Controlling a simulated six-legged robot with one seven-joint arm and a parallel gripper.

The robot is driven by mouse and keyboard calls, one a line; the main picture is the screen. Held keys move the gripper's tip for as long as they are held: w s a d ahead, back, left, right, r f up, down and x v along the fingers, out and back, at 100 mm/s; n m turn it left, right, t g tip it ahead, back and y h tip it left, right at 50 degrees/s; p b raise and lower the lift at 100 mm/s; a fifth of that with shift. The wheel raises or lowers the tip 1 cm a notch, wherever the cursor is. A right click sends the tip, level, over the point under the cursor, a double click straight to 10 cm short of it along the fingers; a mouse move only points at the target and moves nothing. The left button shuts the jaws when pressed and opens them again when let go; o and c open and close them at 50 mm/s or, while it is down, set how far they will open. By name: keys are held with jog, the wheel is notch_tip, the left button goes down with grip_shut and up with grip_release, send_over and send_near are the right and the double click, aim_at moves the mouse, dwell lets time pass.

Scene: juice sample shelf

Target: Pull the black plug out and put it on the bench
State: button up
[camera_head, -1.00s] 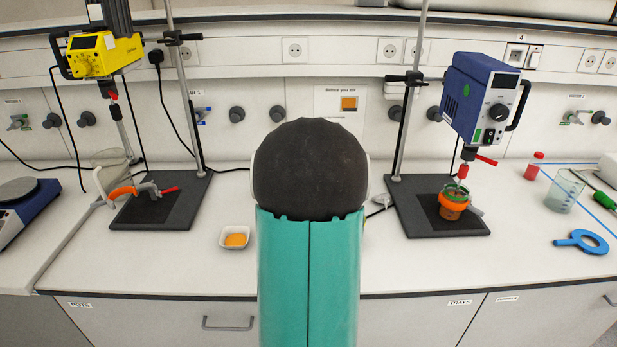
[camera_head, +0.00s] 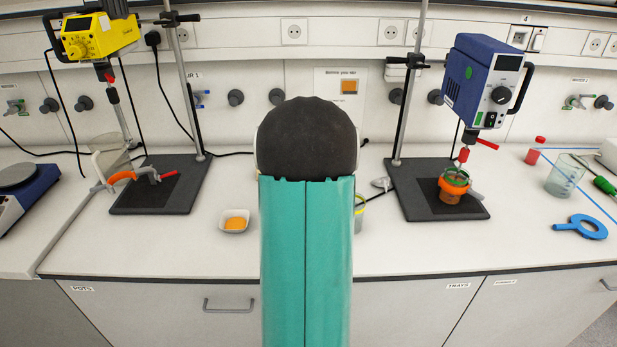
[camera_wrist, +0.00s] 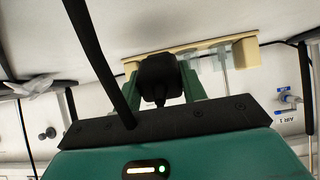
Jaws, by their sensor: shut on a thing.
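The black plug (camera_wrist: 160,78) is between the two teal fingers of my gripper (camera_wrist: 162,80) in the wrist view. My gripper is shut on it, and a black cable (camera_wrist: 100,60) runs close past the camera. I cannot tell whether the plug's pins are in the strip. In the head view my own arm hides the gripper, the held plug and the strip. The white bench (camera_head: 290,255) spreads around my arm.
A white dish with orange contents (camera_head: 234,221) is left of my arm; a partly hidden cup (camera_head: 359,214) is right of it. Stirrer stands (camera_head: 160,190) (camera_head: 425,203) flank both. Another black plug (camera_head: 152,38) is in the wall.

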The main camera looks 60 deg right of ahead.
jog(key=shift+f, duration=0.1)
jog(key=o, duration=1.3)
jog(key=shift+c, duration=0.2)
jog(key=v, duration=1.3)
jog(key=shift+a+r, duration=0.25)
jog(key=w+a+r+n+t+y, duration=0.15)
jog(key=w+a, duration=0.25)
jog(key=a, duration=0.4)
jog(key=w+a+r+n+y, duration=0.2)
jog(key=w+a, duration=0.2)
jog(key=a, duration=0.3)
jog(key=w+a+r+n+t+y, duration=0.1)
jog(key=w+a+r+n, duration=0.15)
jog(key=a, duration=0.55)
jog(key=s+a+n+g+y, duration=0.1)
jog(key=s+a+n+y, duration=0.1)
jog(key=a, duration=1)
jog(key=s+a+r+n+g+y, duration=0.1)
jog(key=s+a+n+y, duration=0.2)
jog(key=a, duration=0.9)
jog(key=shift+s+r+n, duration=0.15)
jog(key=shift+s+n, duration=0.35)
jog(key=shift+n, duration=0.3)
